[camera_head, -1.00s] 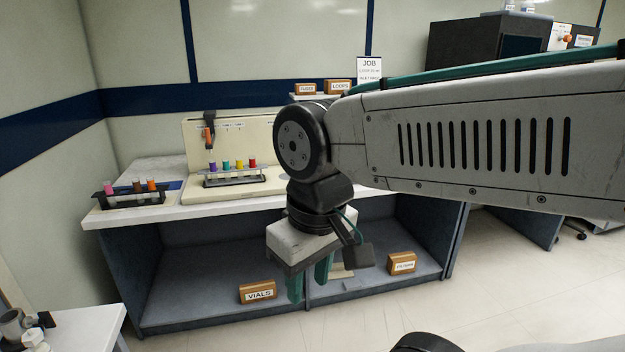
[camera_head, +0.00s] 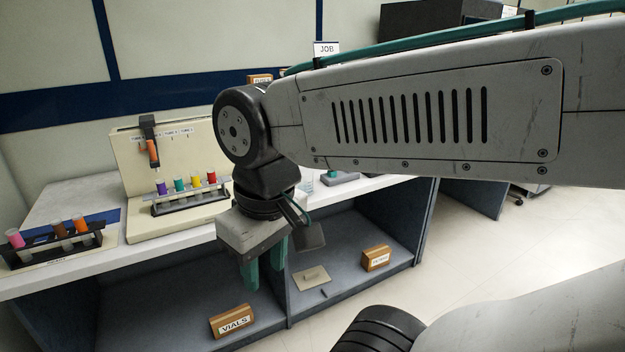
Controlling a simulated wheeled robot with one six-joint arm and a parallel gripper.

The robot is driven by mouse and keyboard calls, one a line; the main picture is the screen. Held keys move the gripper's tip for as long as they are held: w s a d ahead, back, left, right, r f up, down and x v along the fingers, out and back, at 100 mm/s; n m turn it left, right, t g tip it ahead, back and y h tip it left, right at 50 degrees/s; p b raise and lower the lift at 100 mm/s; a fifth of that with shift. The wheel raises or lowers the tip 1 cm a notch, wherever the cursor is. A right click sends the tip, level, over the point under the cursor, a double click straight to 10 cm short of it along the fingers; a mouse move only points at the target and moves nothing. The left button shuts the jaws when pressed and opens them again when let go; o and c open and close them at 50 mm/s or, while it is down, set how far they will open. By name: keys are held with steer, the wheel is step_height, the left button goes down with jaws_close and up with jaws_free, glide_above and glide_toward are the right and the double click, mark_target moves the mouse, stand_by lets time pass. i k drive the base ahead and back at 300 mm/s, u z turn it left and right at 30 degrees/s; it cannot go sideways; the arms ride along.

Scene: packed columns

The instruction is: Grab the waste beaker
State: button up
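My gripper (camera_head: 265,265) hangs downward in front of the bench, its two teal fingers apart with nothing visible between them. I cannot make out a beaker labelled as waste. A small clear, glass-like object (camera_head: 307,184) shows partly on the bench top just right of my wrist; the arm hides much of that area, and I cannot tell whether it is the waste beaker.
The bench (camera_head: 125,262) holds a rack of capped coloured tubes (camera_head: 190,204) before a cream instrument (camera_head: 140,182), and another tube rack (camera_head: 52,247) at left. Below are a VIALS block (camera_head: 232,322), another labelled block (camera_head: 376,258) and a flat plate (camera_head: 310,279).

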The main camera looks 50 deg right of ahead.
mark_target(306, 185)
steer(key=z, duration=0.6)
steer(key=i, duration=0.7)
steer(key=z, duration=1.05)
steer(key=i, duration=0.25)
steer(key=z, duration=0.25)
